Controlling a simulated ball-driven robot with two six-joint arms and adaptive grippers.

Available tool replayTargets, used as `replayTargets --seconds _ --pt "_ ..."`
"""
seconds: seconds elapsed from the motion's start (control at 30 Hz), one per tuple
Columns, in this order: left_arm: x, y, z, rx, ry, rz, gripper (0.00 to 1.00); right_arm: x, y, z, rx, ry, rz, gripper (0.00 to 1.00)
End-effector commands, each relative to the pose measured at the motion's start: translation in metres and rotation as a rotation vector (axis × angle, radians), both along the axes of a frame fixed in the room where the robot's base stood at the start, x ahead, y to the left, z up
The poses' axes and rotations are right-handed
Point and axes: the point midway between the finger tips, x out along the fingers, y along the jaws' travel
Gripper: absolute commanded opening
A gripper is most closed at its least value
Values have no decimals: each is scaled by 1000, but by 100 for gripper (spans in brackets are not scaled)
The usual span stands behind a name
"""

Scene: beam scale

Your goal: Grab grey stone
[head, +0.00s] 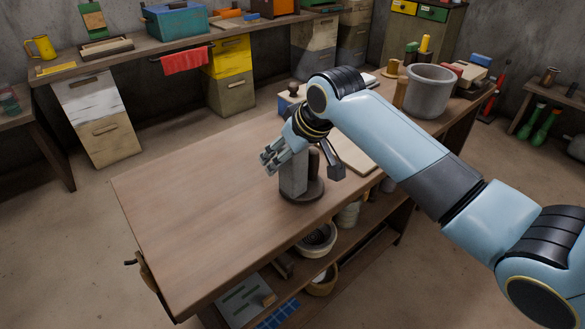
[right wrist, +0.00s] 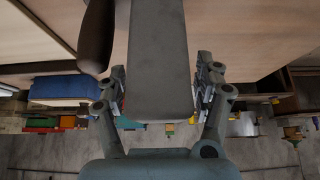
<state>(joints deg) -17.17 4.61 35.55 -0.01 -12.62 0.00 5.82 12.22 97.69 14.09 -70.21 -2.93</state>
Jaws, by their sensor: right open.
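The grey stone (head: 293,176) is a tall rectangular block standing upright on a dark round base (head: 310,195) on the wooden workbench. My right gripper (head: 272,158) is at the top of the stone. In the right wrist view the stone (right wrist: 158,45) lies between the two open fingers of my right gripper (right wrist: 160,85). I cannot tell whether either finger touches it. My left gripper is not in view.
A dark brown rounded post (head: 314,160) stands close beside the stone; it also shows in the right wrist view (right wrist: 96,38). A grey pot (head: 429,92) and a pale board (head: 356,154) are farther back. The workbench's left part (head: 190,205) is clear.

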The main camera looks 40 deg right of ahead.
Motion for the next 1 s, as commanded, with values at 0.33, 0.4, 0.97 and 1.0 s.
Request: replayTargets --seconds 0.33,0.4,0.97,1.0 --pt "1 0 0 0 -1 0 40 1 0 -1 0 0 0 54" --pt "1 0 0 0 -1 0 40 0 0 -1 0 0 0 45" --pt "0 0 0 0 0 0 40 1 0 1 0 -4 1 0" --pt "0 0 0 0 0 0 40 1 0 1 0 -4 1 0"
